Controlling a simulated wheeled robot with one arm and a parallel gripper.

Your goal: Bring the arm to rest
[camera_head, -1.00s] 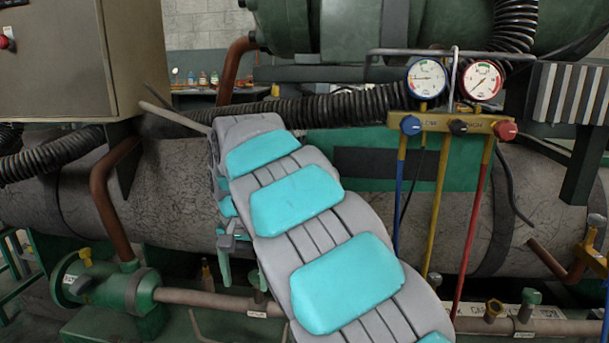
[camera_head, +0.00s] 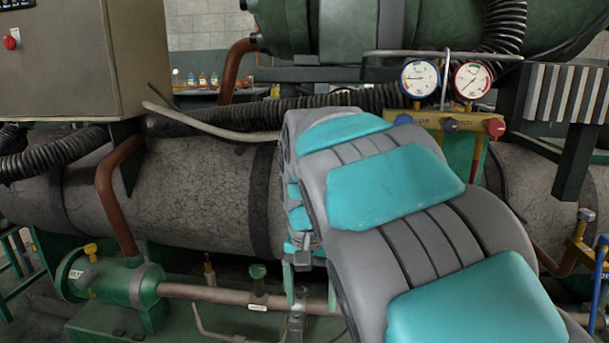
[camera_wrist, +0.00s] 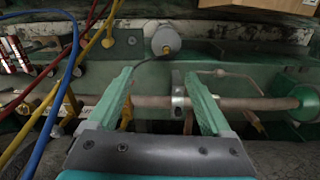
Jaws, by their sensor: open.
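My gripper (camera_wrist: 158,98) shows in the wrist view with its two green fingers spread wide apart and nothing between them. Beyond the fingers in that view is a horizontal copper-brown pipe (camera_wrist: 247,103) with a clamp on it. In the head view my grey and teal arm fills the middle and lower right. My gripper (camera_head: 302,278) hangs below the arm's bend, partly hidden by it, in front of the lower pipe (camera_head: 218,291). I cannot tell the exact gap between the fingers and the pipe.
A gauge manifold (camera_head: 450,122) with two dials hangs at the upper right, its hoses mostly behind my arm. Blue, yellow and red hoses (camera_wrist: 72,72) cross the left of the wrist view. A grey control box (camera_head: 70,60) is at upper left. A large insulated tank (camera_head: 205,190) lies behind.

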